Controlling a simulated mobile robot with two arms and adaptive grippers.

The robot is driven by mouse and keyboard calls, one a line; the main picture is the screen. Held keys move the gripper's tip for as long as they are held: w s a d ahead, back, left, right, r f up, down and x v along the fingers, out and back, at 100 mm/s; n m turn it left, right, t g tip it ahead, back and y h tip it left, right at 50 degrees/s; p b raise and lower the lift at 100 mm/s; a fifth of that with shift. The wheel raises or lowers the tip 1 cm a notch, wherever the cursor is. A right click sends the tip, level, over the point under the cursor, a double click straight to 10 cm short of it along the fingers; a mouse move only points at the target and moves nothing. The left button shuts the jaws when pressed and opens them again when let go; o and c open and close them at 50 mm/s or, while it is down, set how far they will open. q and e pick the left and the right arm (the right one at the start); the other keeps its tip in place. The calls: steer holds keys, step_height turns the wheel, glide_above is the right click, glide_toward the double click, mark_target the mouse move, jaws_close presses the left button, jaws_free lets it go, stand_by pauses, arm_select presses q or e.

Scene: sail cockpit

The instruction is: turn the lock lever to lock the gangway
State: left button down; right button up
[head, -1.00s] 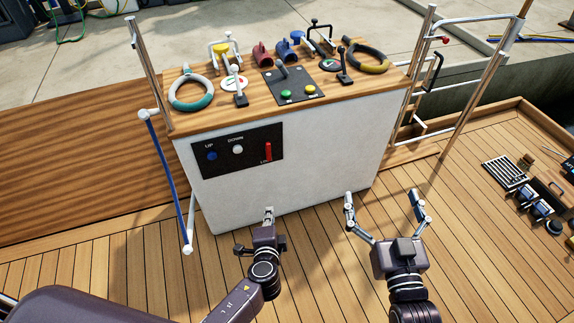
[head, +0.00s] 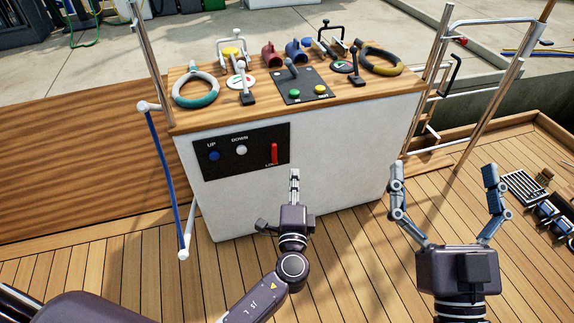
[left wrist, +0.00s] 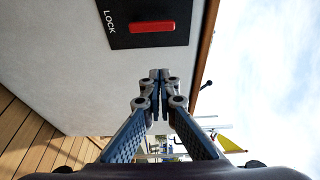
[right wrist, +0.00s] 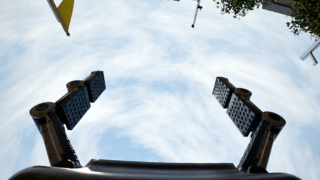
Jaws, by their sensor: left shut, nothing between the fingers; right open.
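The red lock lever (head: 275,153) is at the right end of a black panel (head: 225,166) on the white console's front. It stands upright in the head view. In the left wrist view the lever (left wrist: 152,26) lies beside the word LOCK. My left gripper (head: 294,172) is shut and empty, just below and right of the lever and apart from it. Its closed fingertips (left wrist: 159,75) also show in the left wrist view. My right gripper (head: 443,172) is open and empty, in front of the console's right side. The right wrist view shows only sky between its fingers (right wrist: 158,82).
The panel also holds a blue UP button (head: 214,155) and a white DOWN button (head: 241,150). The wooden console top (head: 230,117) carries levers, rings and winches. A blue-and-white bar (head: 167,185) hangs at the left. Steel rails (head: 470,100) stand at the right.

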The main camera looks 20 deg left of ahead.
mark_target(273, 150)
arm_select(q)
steer(key=b+x, duration=0.2)
steer(key=x, duration=0.8)
steer(key=s+a+p, duration=0.1)
steer(key=s+a, duration=0.2)
steer(key=shift+a, duration=0.1)
arm_select(e)
steer(key=s+r+t, duration=0.1)
steer(key=r, duration=0.1)
steer(key=s+r+t, duration=0.1)
steer(key=shift+s+d+r+y, duration=0.1)
steer(key=shift+s+r+y, duration=0.1)
steer(key=shift+r+y, duration=0.15)
arm_select(q)
steer(key=shift+w, duration=0.1)
